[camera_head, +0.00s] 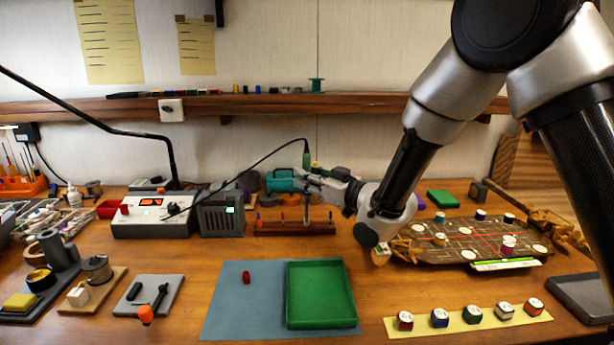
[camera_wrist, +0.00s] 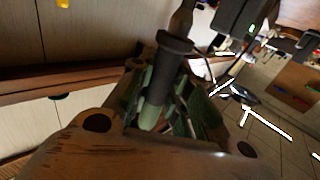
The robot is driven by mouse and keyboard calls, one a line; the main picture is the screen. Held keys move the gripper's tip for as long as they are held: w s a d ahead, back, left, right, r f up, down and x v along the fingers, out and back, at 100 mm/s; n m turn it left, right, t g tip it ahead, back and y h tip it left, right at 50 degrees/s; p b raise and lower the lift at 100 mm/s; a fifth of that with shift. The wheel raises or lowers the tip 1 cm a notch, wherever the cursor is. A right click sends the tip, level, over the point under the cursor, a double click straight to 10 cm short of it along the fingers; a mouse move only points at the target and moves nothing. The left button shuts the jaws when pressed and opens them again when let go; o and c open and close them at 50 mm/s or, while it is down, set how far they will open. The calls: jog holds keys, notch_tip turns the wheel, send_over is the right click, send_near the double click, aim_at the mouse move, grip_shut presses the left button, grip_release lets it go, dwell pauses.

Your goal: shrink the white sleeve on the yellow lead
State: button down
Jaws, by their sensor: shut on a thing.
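My gripper (camera_head: 318,178) is above the bench near the back middle, shut on a green and black handled tool (camera_head: 307,159) with a black cord. A thin shaft runs down below the gripper towards a wooden rack (camera_head: 270,228); I cannot tell whether it touches it. In the wrist view, my gripper (camera_wrist: 150,115) encloses the handle (camera_wrist: 160,78), with its black collar on top. I cannot make out the white sleeve or the yellow lead in either view. A dark brown board (camera_head: 440,254) with round white-topped pieces and red lines lies at the right.
A grey station with a red display (camera_head: 152,228) and a dark box (camera_head: 222,222) stand left of the rack. A green tray (camera_head: 320,263) lies on a blue mat (camera_head: 225,310) in front. A yellow strip (camera_head: 420,328) holds several coloured pots. A shelf (camera_head: 250,106) runs along the wall.

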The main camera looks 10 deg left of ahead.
aim_at(307, 156)
jog(key=shift+d+f, duration=0.1)
jog(key=shift+f, duration=0.35)
dwell(0.5)
dwell(1.4)
jog(key=shift+s+d+r, duration=0.1)
jog(key=shift+s+r, duration=0.05)
jog(key=shift+r, duration=1.05)
jog(key=shift+s+a+r, duration=0.1)
jog(key=shift+s+r, duration=0.1)
jog(key=shift+r, duration=0.95)
jog(key=shift+s+d+r, duration=0.1)
jog(key=shift+s+r, duration=0.05)
jog(key=shift+r, duration=1.05)
